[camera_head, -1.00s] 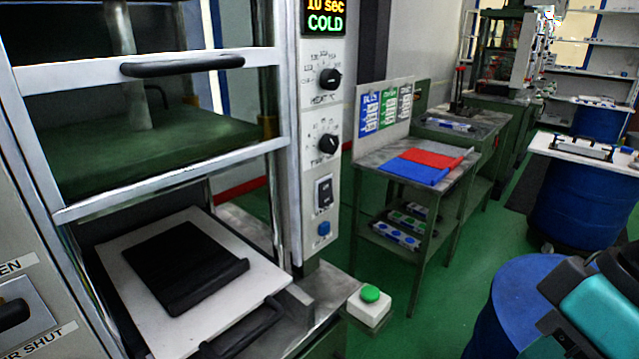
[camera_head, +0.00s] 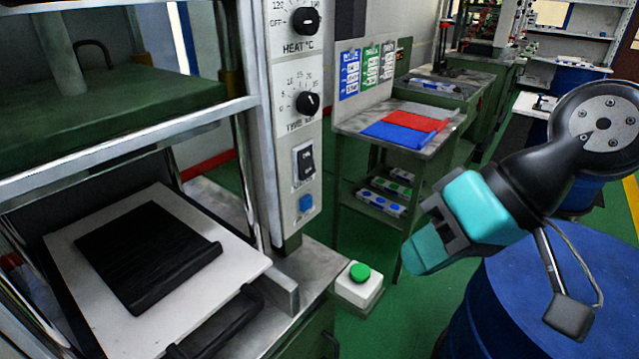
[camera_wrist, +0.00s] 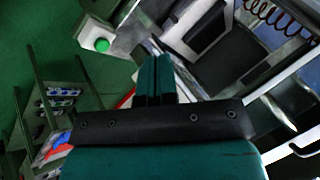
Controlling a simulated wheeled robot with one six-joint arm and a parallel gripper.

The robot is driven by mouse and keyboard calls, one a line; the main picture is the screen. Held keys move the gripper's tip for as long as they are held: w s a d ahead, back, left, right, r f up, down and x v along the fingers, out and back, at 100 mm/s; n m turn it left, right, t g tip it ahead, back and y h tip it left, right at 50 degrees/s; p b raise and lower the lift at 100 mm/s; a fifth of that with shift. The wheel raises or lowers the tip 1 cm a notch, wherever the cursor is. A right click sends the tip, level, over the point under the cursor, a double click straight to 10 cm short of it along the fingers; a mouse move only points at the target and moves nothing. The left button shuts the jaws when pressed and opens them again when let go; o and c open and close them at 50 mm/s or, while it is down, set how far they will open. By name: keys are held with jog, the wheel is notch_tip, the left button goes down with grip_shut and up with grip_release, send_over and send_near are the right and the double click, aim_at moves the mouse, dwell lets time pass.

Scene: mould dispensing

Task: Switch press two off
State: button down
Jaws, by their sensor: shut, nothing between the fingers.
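The press's grey control panel (camera_head: 284,130) stands left of centre in the head view. It carries a HEAT knob (camera_head: 306,20), a time knob (camera_head: 307,103), a black rocker switch (camera_head: 305,161) and a blue button (camera_head: 306,203). The HEAT knob's pointer setting is too small to read surely. No press number shows. My gripper (camera_head: 418,252) has teal fingers, held shut and empty. It is to the right of the panel, apart from it, pointing left and down. The fingers also show in the wrist view (camera_wrist: 155,78).
A white box with a green button (camera_head: 360,272) sits at the press's right corner. A black mould (camera_head: 145,255) lies on a white plate (camera_head: 85,290) in the press. A green table (camera_head: 350,125) with red and blue sheets stands behind. A blue drum (camera_head: 520,300) is below my arm.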

jog(key=w+f+m+t+y+b, duration=0.3)
jog(key=w+m+t+y+b, duration=0.2)
jog(key=w+m+t, duration=0.3)
jog(key=w+m+b, duration=0.1)
jog(key=w+m, duration=0.3)
jog(key=w, duration=0.3)
jog(key=shift+w+d+t+y, duration=0.15)
jog(key=shift+t+y, duration=0.25)
jog(key=p, duration=0.3)
send_near(309, 170)
jog(key=x, duration=0.6)
jog(key=shift+x, duration=0.8)
